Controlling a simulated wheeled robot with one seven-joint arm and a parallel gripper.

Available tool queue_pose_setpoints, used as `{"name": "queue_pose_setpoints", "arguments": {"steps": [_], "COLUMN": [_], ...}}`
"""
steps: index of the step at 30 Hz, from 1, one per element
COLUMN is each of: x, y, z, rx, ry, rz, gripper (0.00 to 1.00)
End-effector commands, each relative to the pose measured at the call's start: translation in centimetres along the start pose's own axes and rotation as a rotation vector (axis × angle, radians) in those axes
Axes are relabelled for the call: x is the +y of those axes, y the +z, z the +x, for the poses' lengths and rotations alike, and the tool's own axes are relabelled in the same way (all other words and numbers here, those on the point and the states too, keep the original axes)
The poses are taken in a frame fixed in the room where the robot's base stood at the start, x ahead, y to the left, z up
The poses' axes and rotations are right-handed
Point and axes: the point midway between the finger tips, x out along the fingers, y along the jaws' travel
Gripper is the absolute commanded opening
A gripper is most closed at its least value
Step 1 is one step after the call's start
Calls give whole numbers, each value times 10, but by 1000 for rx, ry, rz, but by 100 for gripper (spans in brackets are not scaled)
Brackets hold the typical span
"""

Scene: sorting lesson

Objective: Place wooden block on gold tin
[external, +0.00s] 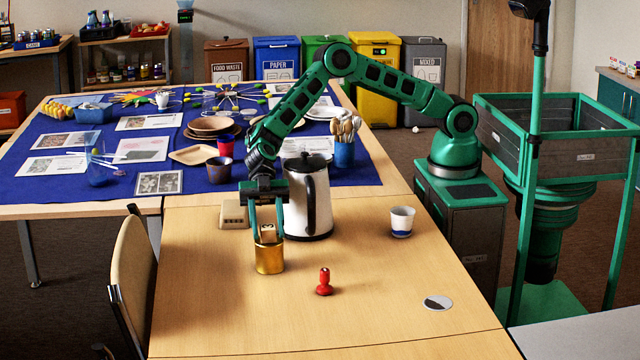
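The gold tin (269,259) stands upright on the bare wooden table, left of centre. The small wooden block (268,235) is right at the top of the tin, between my gripper's fingers. My gripper (267,238) points straight down over the tin, with one finger on each side of the block. From this distance I cannot tell whether the fingers press on the block or stand slightly apart from it. The exact contact between the block's underside and the tin is too small to make out.
A beige box (234,214) is behind left.

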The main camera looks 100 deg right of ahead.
Motion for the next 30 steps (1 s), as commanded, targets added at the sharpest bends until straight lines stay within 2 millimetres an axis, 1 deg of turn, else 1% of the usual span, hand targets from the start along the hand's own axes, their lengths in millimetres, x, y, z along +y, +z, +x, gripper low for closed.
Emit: {"name": "queue_pose_setpoints", "arguments": {"steps": [11,14,18,21,24,30], "x": [0,1,1,0,1,0], "y": [-3,-2,-2,-23,-38,-60], "z": [-1,-11,-34,-39,-46,-55], "rx": [0,0,0,1,1,0], "ry": [0,2,4,1,2,1], "rz": [-1,0,0,-5,-3,-1], "gripper": [49,49,49,49,49,49]}}
